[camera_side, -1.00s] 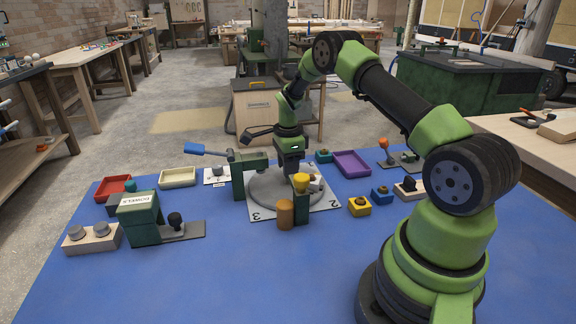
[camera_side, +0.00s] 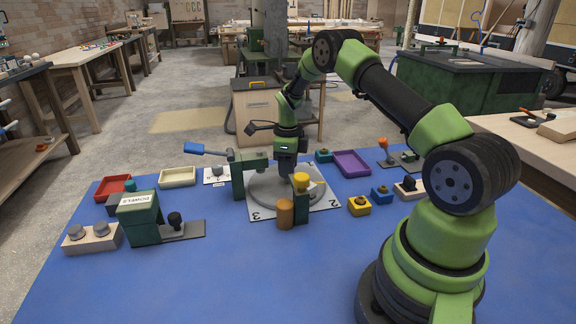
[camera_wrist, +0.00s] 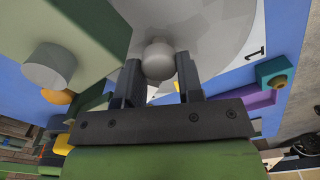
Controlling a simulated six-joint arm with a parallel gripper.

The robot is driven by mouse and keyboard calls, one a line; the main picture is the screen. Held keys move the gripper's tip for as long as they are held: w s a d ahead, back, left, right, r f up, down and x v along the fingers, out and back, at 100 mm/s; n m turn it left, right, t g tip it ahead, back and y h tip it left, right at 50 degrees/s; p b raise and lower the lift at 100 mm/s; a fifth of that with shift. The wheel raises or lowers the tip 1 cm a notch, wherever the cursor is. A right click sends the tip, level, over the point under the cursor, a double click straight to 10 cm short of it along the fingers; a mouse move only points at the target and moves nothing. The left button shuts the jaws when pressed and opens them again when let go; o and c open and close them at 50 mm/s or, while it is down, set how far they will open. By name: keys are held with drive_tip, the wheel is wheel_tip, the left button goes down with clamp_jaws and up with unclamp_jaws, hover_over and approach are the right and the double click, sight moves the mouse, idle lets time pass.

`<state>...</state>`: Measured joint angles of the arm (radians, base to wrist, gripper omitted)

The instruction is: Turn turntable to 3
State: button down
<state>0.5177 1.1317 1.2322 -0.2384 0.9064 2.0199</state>
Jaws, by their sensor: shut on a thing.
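The turntable (camera_side: 262,191) is a grey disc on a white plate, with the numbers 3 and 2 readable at the plate's near corners in the side view. My gripper (camera_side: 288,174) points down over the disc. In the wrist view the gripper (camera_wrist: 160,85) is shut on a pale round knob (camera_wrist: 158,58), one dark finger on each side. The disc also fills the top of that view (camera_wrist: 215,25), with a 1 printed on the plate to its right. In the side view the knob is hidden by the gripper and the post.
A green post with a yellow cap (camera_side: 301,182) and an orange cylinder (camera_side: 285,213) stand close in front of the turntable. A green clamp with a blue handle (camera_side: 250,160) stands on its left. A purple tray (camera_side: 352,163) lies behind right. The front of the blue mat is clear.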

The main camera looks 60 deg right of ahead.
drive_tip(key=shift+m, duration=1.1)
drive_tip(key=c, duration=0.8)
unclamp_jaws()
drive_tip(key=shift+o, duration=0.2)
wheel_tip(320, 180, up, 10)
